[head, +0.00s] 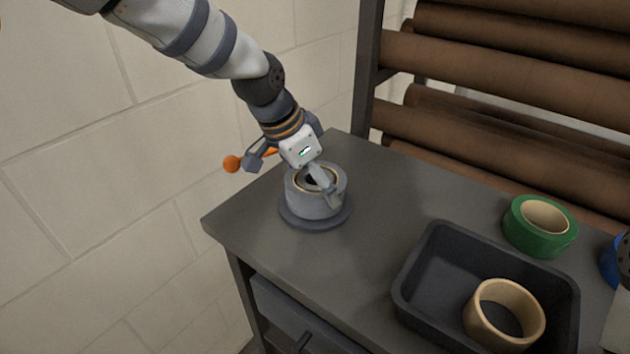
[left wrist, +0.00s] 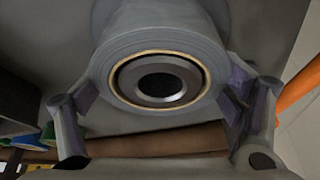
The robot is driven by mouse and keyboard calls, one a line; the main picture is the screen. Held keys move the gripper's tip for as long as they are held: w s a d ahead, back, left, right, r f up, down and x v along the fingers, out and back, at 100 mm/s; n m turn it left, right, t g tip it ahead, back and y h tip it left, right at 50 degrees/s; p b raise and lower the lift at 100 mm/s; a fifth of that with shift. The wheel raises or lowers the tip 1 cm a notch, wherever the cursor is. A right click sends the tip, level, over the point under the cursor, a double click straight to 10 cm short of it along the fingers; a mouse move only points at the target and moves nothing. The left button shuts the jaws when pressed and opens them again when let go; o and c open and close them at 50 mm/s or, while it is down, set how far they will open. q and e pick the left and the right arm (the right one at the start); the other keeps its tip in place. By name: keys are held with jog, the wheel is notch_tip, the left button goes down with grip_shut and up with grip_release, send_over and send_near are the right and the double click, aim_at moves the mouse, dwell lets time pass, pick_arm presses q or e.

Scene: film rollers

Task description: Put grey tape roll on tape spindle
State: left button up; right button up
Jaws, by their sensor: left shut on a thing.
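The grey tape roll (head: 303,204) sits upright around the tape spindle, over its dark round base (head: 318,223), near the far left corner of the table. In the left wrist view the roll (left wrist: 150,42) shows its tan core, with the spindle's round grey hub (left wrist: 158,97) inside it. My left gripper (head: 316,186) is shut on the roll from above, one finger on each side; its fingers also show in the left wrist view (left wrist: 160,104). The far finger is mostly hidden in the head view. Whether the roll rests fully on the base is hard to tell. My right gripper is not seen.
A dark tray (head: 408,275) with a tan tape roll (head: 478,318) stands at the front right. A green tape roll (head: 530,238) lies behind it, and a blue item (head: 609,263) is at the right edge. Brown rollers (head: 470,62) stand behind the table (head: 375,185). The left wall is close.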

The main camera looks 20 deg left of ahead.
pick_arm(q)
jog(key=shift+f, duration=0.15)
jog(key=shift+f, duration=0.1)
jog(key=o, duration=1.2)
jog(key=p+v, duration=0.1)
jog(key=v, duration=1.1)
jog(key=shift+p, duration=0.3)
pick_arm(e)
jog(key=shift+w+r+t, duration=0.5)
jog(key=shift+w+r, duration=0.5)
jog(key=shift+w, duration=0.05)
